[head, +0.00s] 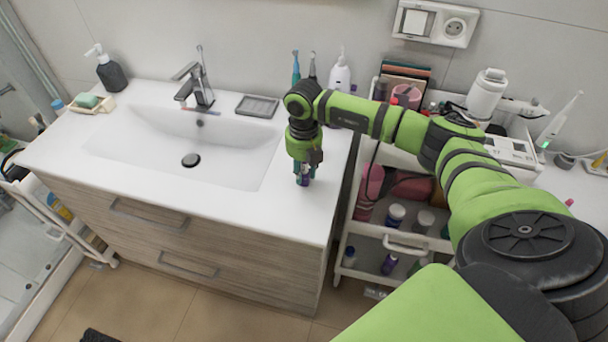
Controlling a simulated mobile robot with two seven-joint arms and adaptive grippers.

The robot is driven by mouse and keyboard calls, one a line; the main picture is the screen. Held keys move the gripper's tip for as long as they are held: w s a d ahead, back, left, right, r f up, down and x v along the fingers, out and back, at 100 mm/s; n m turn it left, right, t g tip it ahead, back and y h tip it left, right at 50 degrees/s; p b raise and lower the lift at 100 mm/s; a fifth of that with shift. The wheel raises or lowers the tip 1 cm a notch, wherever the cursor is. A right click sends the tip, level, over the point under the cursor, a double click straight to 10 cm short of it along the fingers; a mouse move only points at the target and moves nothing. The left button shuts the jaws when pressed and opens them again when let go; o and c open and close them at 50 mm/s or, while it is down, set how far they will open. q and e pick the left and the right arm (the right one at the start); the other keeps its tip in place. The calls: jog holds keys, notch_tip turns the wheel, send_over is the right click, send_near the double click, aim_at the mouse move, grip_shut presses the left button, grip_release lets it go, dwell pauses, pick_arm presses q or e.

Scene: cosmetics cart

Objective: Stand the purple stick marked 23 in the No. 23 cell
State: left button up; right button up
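My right gripper (303,178) points down over the right front part of the white washbasin counter, close above its surface. A small purple stick (303,181) shows between its fingertips, and the gripper looks shut on it. The stick looks roughly upright. Its marking is too small to read, and I cannot tell whether its lower end touches the counter. No cell marked 23 can be made out; my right arm covers part of the cart (407,241). My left gripper is not in view.
The sink basin (160,150) lies left of the gripper. A grey soap dish (257,106), toothbrushes (296,68) and a white bottle (340,72) stand at the counter's back. The cart holds several bottles. A white dryer (487,92) stands at the back right.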

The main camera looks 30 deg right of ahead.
grip_shut()
jog(key=shift+r+b, duration=0.5)
jog(key=shift+r, duration=0.1)
jog(key=r, duration=0.1)
jog(key=r+b, duration=0.1)
jog(key=shift+s+d+r+b, duration=0.1)
jog(key=shift+d+r+b, duration=0.1)
jog(key=shift+r+b, duration=0.15)
jog(key=s+d+r+b, duration=0.4)
jog(key=s+d+r, duration=0.15)
jog(key=s, duration=0.35)
jog(key=s+a+f+m, duration=0.1)
jog(key=a+f+m, duration=0.1)
jog(key=a+m, duration=1.7)
jog(key=m, duration=0.9)
jog(key=shift+s+f, duration=0.2)
jog(key=shift+s, duration=0.1)
